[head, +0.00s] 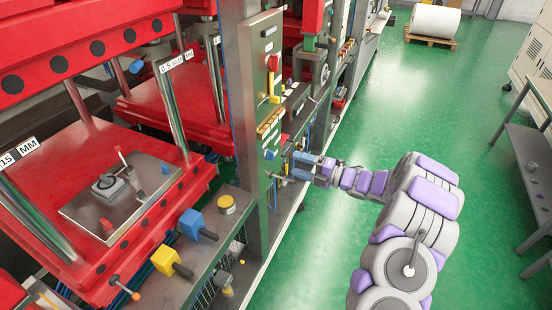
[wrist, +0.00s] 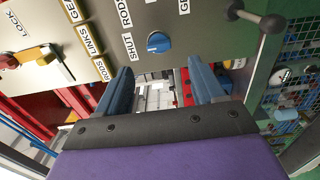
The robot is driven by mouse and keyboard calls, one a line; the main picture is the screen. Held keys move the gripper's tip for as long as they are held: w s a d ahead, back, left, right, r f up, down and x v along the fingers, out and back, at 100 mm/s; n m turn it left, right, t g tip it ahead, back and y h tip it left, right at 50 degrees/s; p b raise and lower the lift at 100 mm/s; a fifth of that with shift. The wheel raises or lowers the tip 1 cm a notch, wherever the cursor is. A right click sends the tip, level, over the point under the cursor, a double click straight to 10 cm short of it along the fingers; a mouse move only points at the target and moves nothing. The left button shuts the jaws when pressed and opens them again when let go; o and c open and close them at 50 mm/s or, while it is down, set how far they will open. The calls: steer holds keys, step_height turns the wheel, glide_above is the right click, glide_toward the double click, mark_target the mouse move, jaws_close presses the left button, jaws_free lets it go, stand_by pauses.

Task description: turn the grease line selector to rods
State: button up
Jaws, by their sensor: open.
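The grease line selector is a round blue knob (wrist: 158,43) on the grey-green panel, with labels SHUT (wrist: 128,46), RODS (wrist: 125,16) and a partly cut-off one around it. I cannot tell for certain which label it points to. In the head view the blue knob (head: 270,154) shows low on the upright panel. My gripper (wrist: 158,80) is open, its two blue fingers apart with nothing between them. In the head view my gripper (head: 299,166) is just right of the panel.
A dark lever with a ball end (wrist: 262,20) sticks out right of the knob. A yellow handle (wrist: 42,55) and yellow label plates (wrist: 83,38) are on the left. Blue and yellow valve blocks (head: 190,223) stand on the ledge.

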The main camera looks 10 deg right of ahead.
mark_target(271, 156)
steer(key=x, duration=0.9)
steer(key=shift+b, duration=0.35)
steer(key=shift+c, duration=0.5)
steer(key=shift+s, duration=0.1)
steer(key=c, duration=1)
steer(key=shift+o, duration=0.2)
steer(key=m+p, duration=0.7)
steer(key=m, duration=0.1)
steer(key=shift+f+m, duration=0.15)
steer(key=shift+m, duration=0.15)
